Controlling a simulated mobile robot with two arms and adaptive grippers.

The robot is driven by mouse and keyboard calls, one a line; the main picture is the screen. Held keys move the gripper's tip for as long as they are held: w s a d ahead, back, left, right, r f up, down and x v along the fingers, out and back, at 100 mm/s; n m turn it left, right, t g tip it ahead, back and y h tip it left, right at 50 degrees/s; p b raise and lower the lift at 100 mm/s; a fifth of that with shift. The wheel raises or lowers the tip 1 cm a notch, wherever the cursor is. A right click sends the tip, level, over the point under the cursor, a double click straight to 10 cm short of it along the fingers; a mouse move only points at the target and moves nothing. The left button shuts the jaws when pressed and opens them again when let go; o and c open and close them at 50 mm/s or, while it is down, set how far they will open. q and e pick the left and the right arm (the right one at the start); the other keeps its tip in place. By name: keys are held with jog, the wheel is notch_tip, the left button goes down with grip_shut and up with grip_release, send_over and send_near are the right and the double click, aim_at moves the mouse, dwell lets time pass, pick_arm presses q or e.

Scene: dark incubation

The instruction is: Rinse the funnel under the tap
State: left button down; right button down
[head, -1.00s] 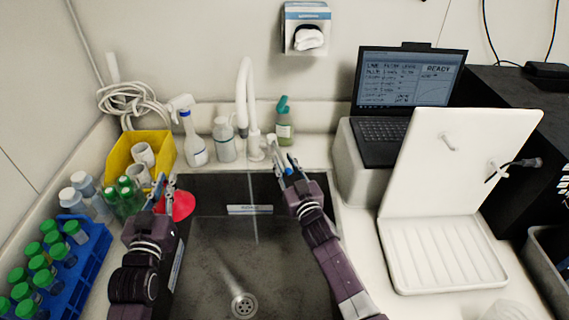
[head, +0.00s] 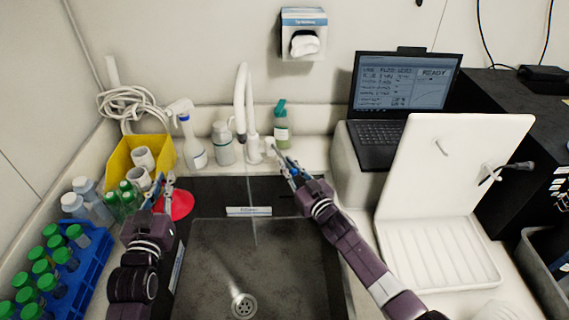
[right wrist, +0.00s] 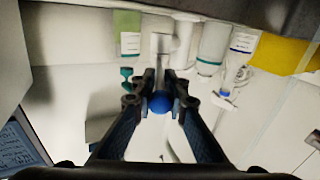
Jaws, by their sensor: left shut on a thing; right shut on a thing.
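The red funnel (head: 181,206) is at the sink's left edge, wide side showing. My left gripper (head: 163,186) is shut on it; its grip point is partly hidden by the fingers. The white tap (head: 251,110) stands behind the sink, its spout left of the column. The funnel is left of the spout, not under it. My right gripper (head: 282,163) is shut on the tap's lever, right of the column. In the right wrist view, the lever's blue knob (right wrist: 160,103) sits between the fingers. A thin pale line runs below the tap; I cannot tell whether it is water.
The dark sink (head: 210,260) is empty around its drain. A yellow bin (head: 120,155), green-capped bottles and a blue tube rack (head: 88,262) crowd the left. Several bottles stand behind the sink. A laptop (head: 400,95) and a white open-lidded box (head: 440,250) are right.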

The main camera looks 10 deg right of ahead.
jog(key=shift+w+d+n+y, duration=0.2)
jog(key=shift+d+n+y, duration=0.1)
jog(key=shift+d+y, duration=0.15)
jog(key=shift+r, duration=0.1)
jog(key=c, duration=2)
grip_release()
jog(key=shift+c, duration=0.2)
notch_tip(320, 180, up, 10)
jog(key=shift+d, duration=0.1)
